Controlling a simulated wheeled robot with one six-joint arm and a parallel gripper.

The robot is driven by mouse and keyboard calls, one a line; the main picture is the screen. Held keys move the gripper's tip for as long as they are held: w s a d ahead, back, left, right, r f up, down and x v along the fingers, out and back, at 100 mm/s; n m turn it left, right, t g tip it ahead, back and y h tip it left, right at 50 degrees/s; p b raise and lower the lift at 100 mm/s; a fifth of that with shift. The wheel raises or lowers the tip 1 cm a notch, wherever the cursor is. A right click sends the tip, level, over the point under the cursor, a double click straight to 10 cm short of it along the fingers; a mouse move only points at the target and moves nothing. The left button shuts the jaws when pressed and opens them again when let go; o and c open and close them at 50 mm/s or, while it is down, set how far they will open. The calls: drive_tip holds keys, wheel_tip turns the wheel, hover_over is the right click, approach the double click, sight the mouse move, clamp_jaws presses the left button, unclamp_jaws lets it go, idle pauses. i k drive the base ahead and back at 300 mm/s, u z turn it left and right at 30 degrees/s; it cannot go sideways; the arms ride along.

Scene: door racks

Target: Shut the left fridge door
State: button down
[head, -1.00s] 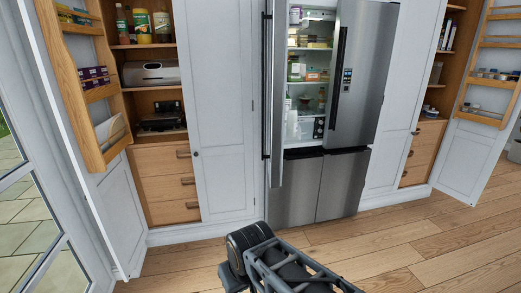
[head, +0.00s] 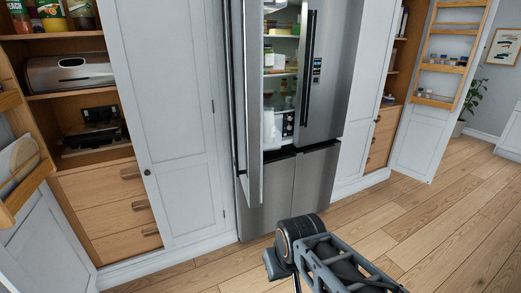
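The left fridge door (head: 246,100) stands open, swung out towards me and seen nearly edge-on, with a long dark handle on its left side. The fridge (head: 318,170) is steel. Its right door (head: 331,65) looks shut and has a dark vertical handle and a small display. Lit shelves with food and bottles show in the gap between the two doors. My arm (head: 325,258) shows at the bottom, in front of the fridge on the floor side. My gripper itself does not show.
A white cupboard door (head: 165,110) is left of the fridge. An open pantry with drawers (head: 110,210) is further left, its rack door at the left edge. Another open rack door (head: 440,85) is at right. The wooden floor (head: 430,215) is clear at front right.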

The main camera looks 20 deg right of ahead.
sight(245, 18)
drive_tip(key=i, duration=0.7)
drive_tip(key=u, duration=0.95)
drive_tip(key=i, duration=0.55)
drive_tip(key=u, duration=0.6)
